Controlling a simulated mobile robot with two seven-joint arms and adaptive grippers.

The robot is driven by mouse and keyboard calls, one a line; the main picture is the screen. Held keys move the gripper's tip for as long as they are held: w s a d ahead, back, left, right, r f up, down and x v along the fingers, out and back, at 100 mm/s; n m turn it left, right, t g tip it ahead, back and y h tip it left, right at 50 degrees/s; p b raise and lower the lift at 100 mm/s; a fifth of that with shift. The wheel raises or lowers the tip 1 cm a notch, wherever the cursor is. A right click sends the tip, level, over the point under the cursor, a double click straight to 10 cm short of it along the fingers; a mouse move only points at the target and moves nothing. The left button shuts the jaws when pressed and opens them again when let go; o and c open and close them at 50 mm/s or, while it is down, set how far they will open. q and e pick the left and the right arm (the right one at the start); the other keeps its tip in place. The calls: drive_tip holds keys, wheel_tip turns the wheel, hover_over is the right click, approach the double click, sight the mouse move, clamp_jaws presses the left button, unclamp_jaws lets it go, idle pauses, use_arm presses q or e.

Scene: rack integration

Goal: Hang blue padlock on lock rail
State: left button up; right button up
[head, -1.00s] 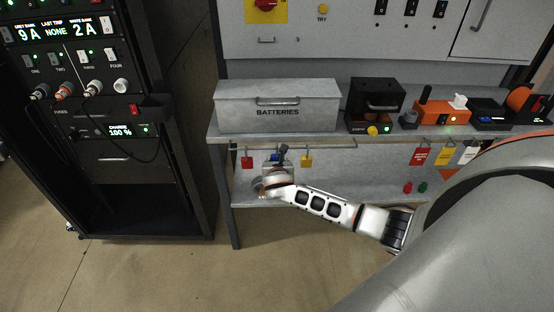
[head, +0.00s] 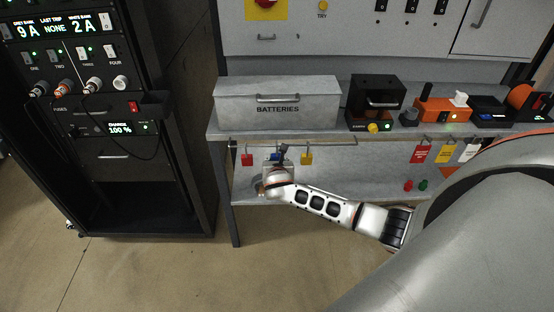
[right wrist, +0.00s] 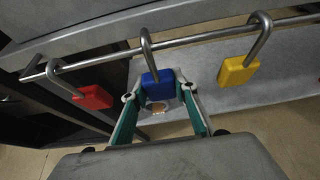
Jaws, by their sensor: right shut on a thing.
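The blue padlock (right wrist: 158,84) is between the two fingers of my right gripper (right wrist: 158,92), which is shut on its body. Its shackle points up and crosses the lock rail (right wrist: 205,36). The shackle looks looped over the rail, but I cannot tell whether it rests on it. In the head view my right gripper (head: 277,161) is at the rail (head: 330,142) under the shelf's front edge, and the padlock is mostly hidden. My left gripper is not in view.
A red padlock (right wrist: 93,97) hangs left of the blue one and a yellow padlock (right wrist: 238,70) hangs right of it, with gaps between. The BATTERIES box (head: 278,110) stands on the shelf above. A black rack (head: 105,185) stands at the left.

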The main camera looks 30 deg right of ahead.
drive_tip(key=shift+f, duration=0.3)
drive_tip(key=o, duration=1.3)
drive_tip(key=shift+c, duration=0.2)
drive_tip(key=v, duration=1.2)
drive_tip(key=s+a+f+m+g+y, duration=0.1)
drive_tip(key=s+a+f+m+y, duration=0.5)
drive_tip(key=s+a+f+m, duration=0.55)
drive_tip(key=s+a+m+y, duration=0.1)
drive_tip(key=s+a+m, duration=0.1)
drive_tip(key=s+m, duration=0.4)
drive_tip(key=s+a+f+m+t+y, duration=0.1)
drive_tip(key=s+a+m+y, duration=0.1)
drive_tip(key=s+m, duration=0.4)
drive_tip(key=shift+s+a+f+m, duration=0.35)
drive_tip(key=shift+a+m, duration=0.1)
drive_tip(key=shift+m, duration=0.6)
